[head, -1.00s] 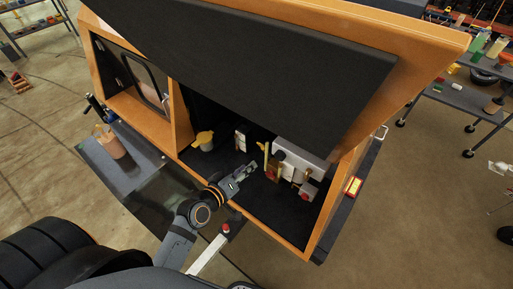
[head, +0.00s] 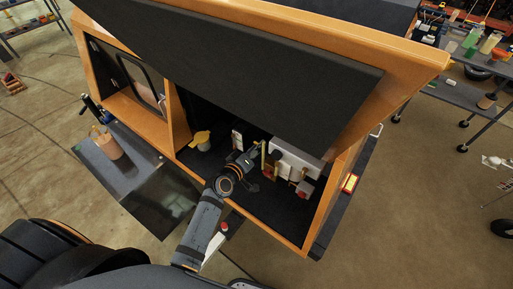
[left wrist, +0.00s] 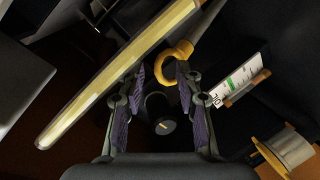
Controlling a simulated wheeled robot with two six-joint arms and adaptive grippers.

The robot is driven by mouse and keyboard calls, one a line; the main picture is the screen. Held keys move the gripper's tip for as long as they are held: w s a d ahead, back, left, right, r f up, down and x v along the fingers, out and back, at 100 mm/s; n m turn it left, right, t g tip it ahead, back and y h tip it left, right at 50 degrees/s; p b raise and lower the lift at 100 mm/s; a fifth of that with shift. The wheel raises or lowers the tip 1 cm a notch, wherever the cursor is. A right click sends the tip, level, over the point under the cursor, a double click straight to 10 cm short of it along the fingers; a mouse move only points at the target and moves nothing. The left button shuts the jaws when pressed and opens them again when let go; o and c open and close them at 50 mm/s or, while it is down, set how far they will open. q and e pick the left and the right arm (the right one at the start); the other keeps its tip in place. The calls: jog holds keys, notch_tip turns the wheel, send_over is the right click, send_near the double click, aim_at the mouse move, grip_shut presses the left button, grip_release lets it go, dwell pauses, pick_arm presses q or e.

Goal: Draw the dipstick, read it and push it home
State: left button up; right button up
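The dipstick's yellow ring handle (left wrist: 177,62) shows in the left wrist view just by the fingertips, close to the right finger. I cannot tell whether they touch. My left gripper (left wrist: 162,85) is open, its two dark ribbed fingers apart with nothing clearly held. In the head view my left gripper (head: 252,152) reaches into the open engine bay and hides the ring. A white scale card with a green band (left wrist: 240,82) stands to the right of the ring; it also shows as a pale plate in the head view (head: 238,139). My right gripper is not in view.
A yellow bar (left wrist: 120,72) slants close past the left finger. A grey engine block (head: 294,163) stands right of my gripper. A yellow cap (head: 201,138) is to its left. The raised dark hood (head: 240,80) hangs over the bay, framed by orange sides (head: 325,210).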

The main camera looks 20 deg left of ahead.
pick_arm(q)
jog(key=c, duration=0.7)
grip_shut()
jog(key=shift+r, duration=0.15)
jog(key=s+a+r+p, duration=0.1)
jog(key=s+r+p, duration=0.3)
jog(key=r+p, duration=0.3)
jog(key=shift+a+r+p, duration=0.25)
jog(key=shift+r+p, duration=0.1)
jog(key=shift+r, duration=0.55)
jog(key=o, duration=0.7)
grip_release()
